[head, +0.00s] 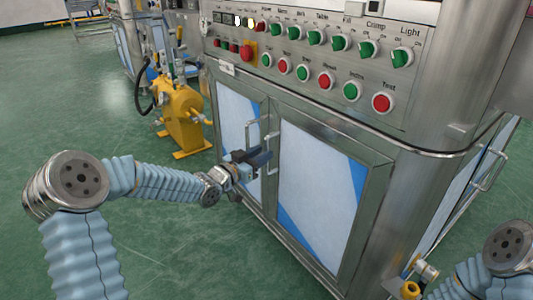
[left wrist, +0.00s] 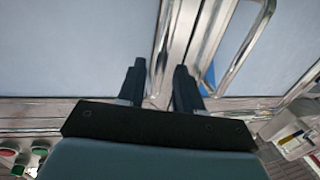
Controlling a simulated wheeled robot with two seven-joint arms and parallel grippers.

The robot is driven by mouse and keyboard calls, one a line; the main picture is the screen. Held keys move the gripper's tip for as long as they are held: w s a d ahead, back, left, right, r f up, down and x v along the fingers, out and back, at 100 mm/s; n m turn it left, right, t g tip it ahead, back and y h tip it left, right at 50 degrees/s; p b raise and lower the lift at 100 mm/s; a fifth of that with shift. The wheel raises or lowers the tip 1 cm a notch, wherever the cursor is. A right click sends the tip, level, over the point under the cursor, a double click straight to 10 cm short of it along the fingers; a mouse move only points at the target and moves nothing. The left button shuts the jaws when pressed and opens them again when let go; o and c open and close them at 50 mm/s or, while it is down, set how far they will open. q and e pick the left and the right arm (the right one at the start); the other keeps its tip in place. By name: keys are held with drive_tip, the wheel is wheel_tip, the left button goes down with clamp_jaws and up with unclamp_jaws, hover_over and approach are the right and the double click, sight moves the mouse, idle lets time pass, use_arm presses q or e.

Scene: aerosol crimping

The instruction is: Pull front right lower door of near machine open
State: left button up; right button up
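The near machine's front right lower door (head: 318,190) is a pale panel with a blue edge in a steel frame, and it looks closed. Its upright bar handle (head: 272,150) is at its left edge, close to the left door's handle (head: 250,136). My left gripper (head: 262,157) is at the right door's handle. In the left wrist view my gripper (left wrist: 160,68) has its dark fingers apart, with a steel bar (left wrist: 167,40) seen between them; contact cannot be told. The other handle (left wrist: 243,50) lies right of the fingers there.
The control panel (head: 320,60) with green and red knobs overhangs above the doors. A yellow machine (head: 183,115) stands on the green floor (head: 60,110) at left. Open floor lies before the doors. A small yellow part (head: 410,290) is near the machine's lower right.

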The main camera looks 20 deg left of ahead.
use_arm(q)
drive_tip(key=shift+x, duration=1.5)
clamp_jaws()
drive_tip(key=shift+s, duration=0.1)
